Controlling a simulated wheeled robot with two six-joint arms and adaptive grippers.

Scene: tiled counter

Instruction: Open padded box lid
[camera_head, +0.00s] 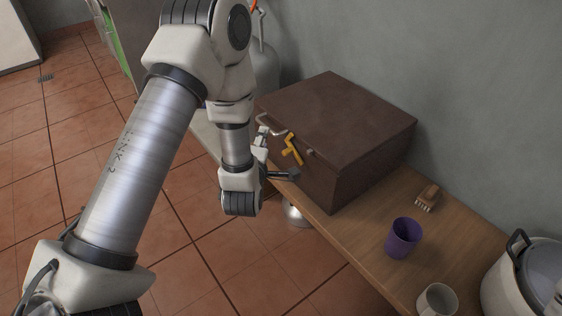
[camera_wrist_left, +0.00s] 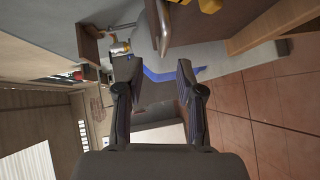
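The brown padded box (camera_head: 345,115) stands on the wooden counter with its lid down. A yellow latch-like piece (camera_head: 292,150) and metal fittings show on its front. My left gripper (camera_head: 292,175) is at the front of the box, low and near the yellow piece; in the head view its fingers are partly hidden by my own wrist. In the left wrist view my left gripper (camera_wrist_left: 160,75) has its two fingers apart with nothing held between them. Part of the brown box (camera_wrist_left: 190,22) and the yellow piece (camera_wrist_left: 209,5) show beyond the fingertips. My right gripper is not in view.
A purple cup (camera_head: 403,238), a small brush (camera_head: 427,198), a white mug (camera_head: 437,300) and a large pot (camera_head: 525,280) stand on the wooden counter (camera_head: 350,222) to the right of the box. A grey wall is behind. Tiled floor lies in front.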

